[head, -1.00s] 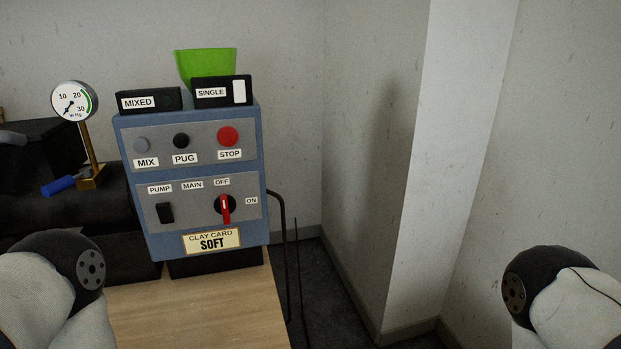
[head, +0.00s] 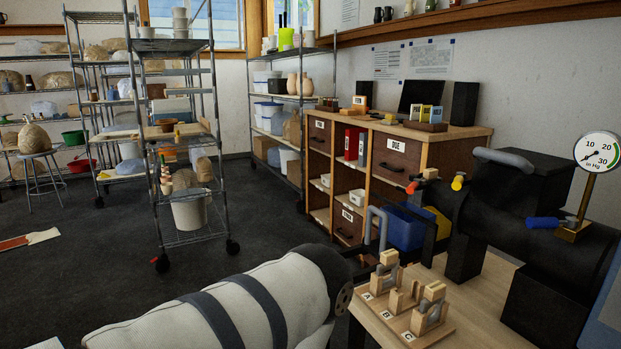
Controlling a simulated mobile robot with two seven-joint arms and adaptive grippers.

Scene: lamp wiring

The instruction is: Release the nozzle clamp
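The black pug mill (head: 510,215) lies along the right side of the head view, with its outlet end toward the left. Near that end are a small part with a yellow-orange tip (head: 457,182) and one with a red-orange tip (head: 411,187). Which of these belongs to the nozzle clamp, and whether it is closed, I cannot tell at this size. A blue handle (head: 545,222) sits beside the vacuum gauge (head: 597,152) on the barrel. My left arm crosses the bottom of the view, but neither gripper shows.
A wooden board with blocks marked A, B and C (head: 395,325) stands on the wooden table (head: 480,320) in front of the mill. A blue bin (head: 402,228) is behind it. A drawer cabinet (head: 395,155) and wire shelves (head: 185,130) stand farther back. The floor at left is mostly open.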

